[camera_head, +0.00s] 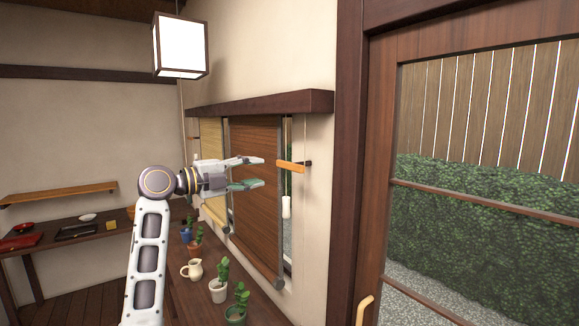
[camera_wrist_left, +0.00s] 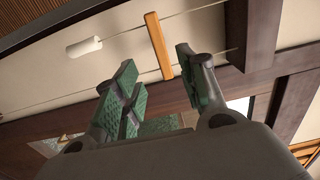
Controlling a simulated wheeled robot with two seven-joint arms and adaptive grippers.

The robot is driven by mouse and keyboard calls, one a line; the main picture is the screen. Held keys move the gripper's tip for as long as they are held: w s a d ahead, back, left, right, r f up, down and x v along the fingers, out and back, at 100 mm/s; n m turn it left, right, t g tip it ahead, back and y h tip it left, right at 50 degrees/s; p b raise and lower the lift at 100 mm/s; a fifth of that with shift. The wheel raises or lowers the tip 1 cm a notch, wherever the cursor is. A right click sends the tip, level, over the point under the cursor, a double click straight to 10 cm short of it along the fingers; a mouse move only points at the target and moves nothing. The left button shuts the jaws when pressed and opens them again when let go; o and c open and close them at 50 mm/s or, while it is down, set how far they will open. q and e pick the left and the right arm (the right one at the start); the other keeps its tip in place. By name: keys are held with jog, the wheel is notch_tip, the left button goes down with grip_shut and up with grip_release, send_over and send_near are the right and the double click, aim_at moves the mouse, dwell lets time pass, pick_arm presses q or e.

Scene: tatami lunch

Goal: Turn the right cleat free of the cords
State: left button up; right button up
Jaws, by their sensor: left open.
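The right cleat (camera_head: 292,167) is an orange-brown wooden bar on the wall, right of the brown blind. It lies about level in the head view. In the left wrist view the cleat (camera_wrist_left: 158,46) is a long bar beyond the fingers, with thin cords (camera_wrist_left: 122,33) running past it. My left gripper (camera_head: 262,173) is open and empty, its fingertips just left of the cleat and apart from it. In the wrist view its green-padded fingers (camera_wrist_left: 155,85) stand apart below the cleat. Whether the cords are wrapped around the cleat is too small to tell. My right gripper is not in view.
The brown blind (camera_head: 255,190) hangs under a dark ledge (camera_head: 262,103). A white cord weight (camera_head: 286,207) hangs below the cleat. Potted plants (camera_head: 237,306) and a cream jug (camera_head: 192,269) line the counter below. A lantern (camera_head: 180,45) hangs above; a sliding door (camera_head: 383,150) stands right.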

aim_at(287, 167)
pick_arm(q)
jog(key=p+x, duration=0.3)
jog(key=x, duration=0.7)
jog(key=shift+w+d+r+p, duration=0.15)
jog(key=shift+d+p, duration=0.1)
jog(key=shift+p, duration=0.15)
jog(key=shift+p+x, duration=0.3)
jog(key=shift+x, duration=0.65)
grip_shut()
jog(key=shift+f, duration=0.2)
